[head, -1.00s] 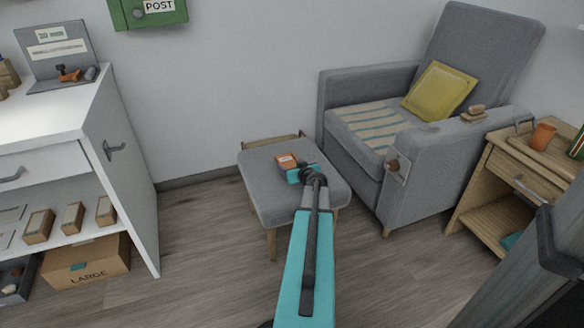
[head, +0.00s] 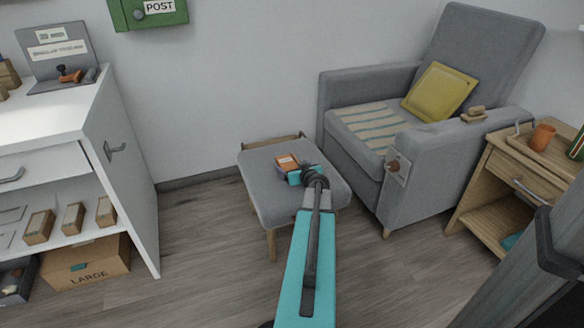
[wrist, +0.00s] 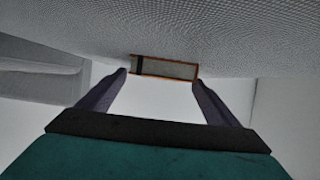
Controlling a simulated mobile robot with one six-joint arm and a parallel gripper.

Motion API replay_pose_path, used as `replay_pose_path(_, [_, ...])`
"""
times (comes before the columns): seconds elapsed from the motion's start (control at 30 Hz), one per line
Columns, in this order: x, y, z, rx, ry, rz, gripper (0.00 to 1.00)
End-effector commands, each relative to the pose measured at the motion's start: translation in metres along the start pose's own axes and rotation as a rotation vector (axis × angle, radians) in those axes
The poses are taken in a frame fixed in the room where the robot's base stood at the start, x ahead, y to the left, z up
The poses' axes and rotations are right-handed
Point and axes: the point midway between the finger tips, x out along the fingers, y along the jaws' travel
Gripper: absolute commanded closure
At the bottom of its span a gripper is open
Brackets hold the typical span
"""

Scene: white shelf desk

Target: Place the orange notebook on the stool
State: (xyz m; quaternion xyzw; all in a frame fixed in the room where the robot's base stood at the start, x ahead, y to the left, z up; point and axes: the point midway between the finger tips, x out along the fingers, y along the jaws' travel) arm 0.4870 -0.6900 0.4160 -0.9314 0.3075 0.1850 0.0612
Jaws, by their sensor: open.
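The orange notebook (head: 287,161) lies on the grey cushioned top of the stool (head: 268,190), towards its back middle. In the wrist view the notebook (wrist: 165,68) is seen edge-on, with orange covers and pale pages, against the grey stool fabric (wrist: 230,35). My gripper (head: 297,177) is over the stool, just in front of the notebook. In the wrist view its fingers (wrist: 160,78) are spread, with the tips close to the two ends of the notebook. Whether a fingertip touches it I cannot tell.
A grey armchair (head: 405,180) with a yellow cushion (head: 438,91) stands right of the stool. A white shelf desk (head: 130,190) is at left, and a wooden side table (head: 490,165) at far right. The floor (head: 200,255) between desk and stool is clear.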

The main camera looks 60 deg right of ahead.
Motion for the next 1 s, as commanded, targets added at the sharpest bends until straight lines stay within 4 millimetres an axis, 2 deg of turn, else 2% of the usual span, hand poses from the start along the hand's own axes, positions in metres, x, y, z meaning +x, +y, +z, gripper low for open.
replay_pose_path(0.7, [-0.078,-0.001,-0.001,0.001,0.0,0.001,0.15])
replay_pose_path(1.0, [-0.102,-0.001,0.0,0.0,0.0,0.0,0.15])
